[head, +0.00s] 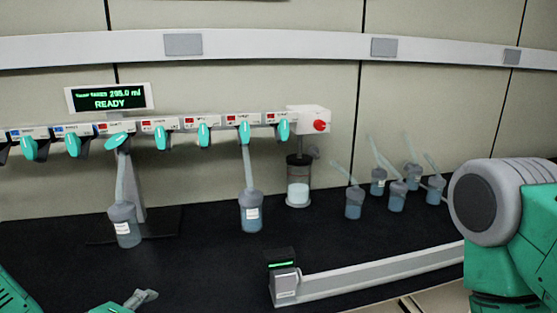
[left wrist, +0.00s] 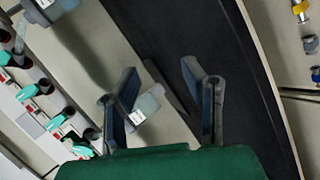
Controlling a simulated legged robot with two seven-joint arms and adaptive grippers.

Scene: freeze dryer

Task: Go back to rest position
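The freeze dryer's manifold (head: 220,126) runs along the wall with several teal valve handles. Its display (head: 108,97) reads READY. Two flasks with labels hang from it, a left one (head: 124,226) and a right one (head: 251,212). My left gripper (head: 144,298) is low at the bottom left of the head view, apart from both flasks. In the left wrist view its fingers (left wrist: 162,100) are spread with nothing gripped. A labelled flask (left wrist: 148,104) shows beyond them. My right arm is at the right edge; its gripper is out of view.
Several loose flasks (head: 397,196) stand on the black bench (head: 215,270) at the back right. A clear vessel (head: 298,190) stands below the white box with a red knob (head: 320,126). A low grey device with a green light (head: 284,278) sits at the front.

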